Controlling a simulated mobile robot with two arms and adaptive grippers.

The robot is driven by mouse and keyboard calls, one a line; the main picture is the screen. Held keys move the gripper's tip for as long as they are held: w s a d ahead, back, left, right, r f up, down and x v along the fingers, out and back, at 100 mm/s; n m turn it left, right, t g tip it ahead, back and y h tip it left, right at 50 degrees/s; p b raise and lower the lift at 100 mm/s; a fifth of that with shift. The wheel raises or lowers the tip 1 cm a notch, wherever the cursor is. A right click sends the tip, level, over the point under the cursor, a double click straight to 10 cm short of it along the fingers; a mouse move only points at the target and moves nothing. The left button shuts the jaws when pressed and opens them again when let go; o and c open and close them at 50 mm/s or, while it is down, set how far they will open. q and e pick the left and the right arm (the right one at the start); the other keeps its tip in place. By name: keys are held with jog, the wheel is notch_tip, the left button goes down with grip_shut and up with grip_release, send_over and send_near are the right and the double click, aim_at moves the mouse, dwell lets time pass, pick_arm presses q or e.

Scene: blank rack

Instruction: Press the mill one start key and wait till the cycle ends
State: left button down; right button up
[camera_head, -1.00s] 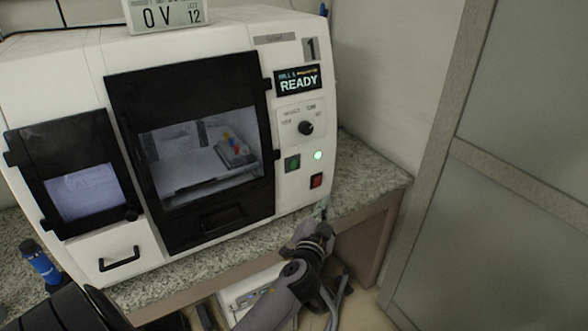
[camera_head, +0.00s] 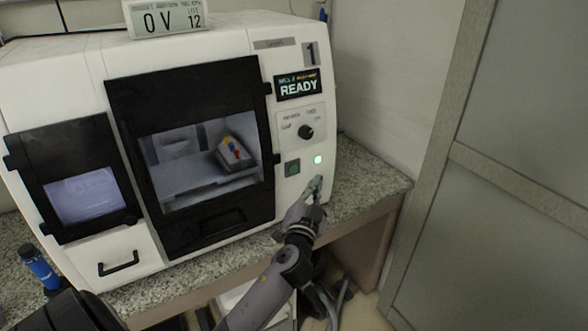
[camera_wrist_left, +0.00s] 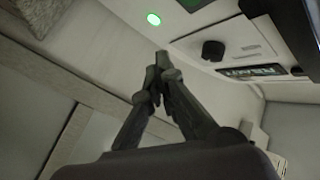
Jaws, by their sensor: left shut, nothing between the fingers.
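The white mill one (camera_head: 88,70) stands on a speckled counter, with a "1" on its front and a display (camera_head: 298,87) reading READY. A square green key (camera_head: 292,168) sits low on its right panel, and a round green lamp (camera_head: 318,160) glows beside it. My left gripper (camera_head: 316,184) is shut and empty, its tips just below the lamp, in front of where the red key was visible. In the left wrist view the closed fingertips (camera_wrist_left: 161,58) are below the lit lamp (camera_wrist_left: 153,19). Contact cannot be told. My right gripper is out of view.
The mill's dark-framed door (camera_head: 190,85) is closed, with a block with coloured parts (camera_head: 235,152) inside. A black knob (camera_head: 305,132) is above the keys. A blue cylindrical object (camera_head: 40,268) stands at the left. Bare counter (camera_head: 365,190) lies right of the mill.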

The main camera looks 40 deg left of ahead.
aim_at(293, 169)
pick_arm(q)
jog(key=shift+w+a+f, duration=0.1)
jog(key=shift+w+a, duration=0.3)
jog(key=shift+a, duration=0.55)
jog(key=shift+w+a, duration=0.35)
jog(key=shift+a, duration=0.65)
jog(key=shift+w+a+f, duration=0.1)
jog(key=shift+w+a, duration=0.3)
jog(key=shift+a, duration=0.55)
jog(key=shift+a, duration=0.1)
jog(key=shift+w+a+b, duration=0.15)
jog(key=shift+a+b, duration=0.1)
jog(key=shift+b, duration=0.05)
